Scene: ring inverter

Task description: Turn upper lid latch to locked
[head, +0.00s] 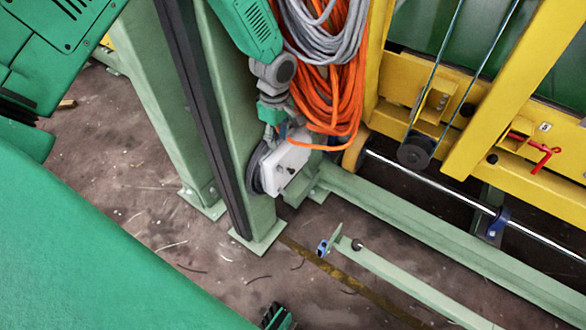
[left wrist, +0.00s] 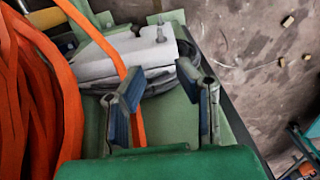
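My left gripper (head: 275,128) hangs from the green arm, in front of the green post and just above a white box (head: 286,168). In the left wrist view the gripper (left wrist: 165,98) is open, its blue-padded fingers apart. An orange cable strand (left wrist: 137,112) passes between them from my viewpoint; I see no grip on it. The white box (left wrist: 128,52) lies beyond the fingertips, with bolt-like pins on it. I cannot make out a clearly marked upper lid latch. A red handle (head: 543,155) sits on the yellow frame at the right.
Orange cable coils (head: 325,95) and grey cable (head: 318,40) hang close to the left gripper. A yellow frame (head: 480,170) stands to the right. A low green rail (head: 440,240) runs along the floor. Bare floor (head: 150,225) is left of the post.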

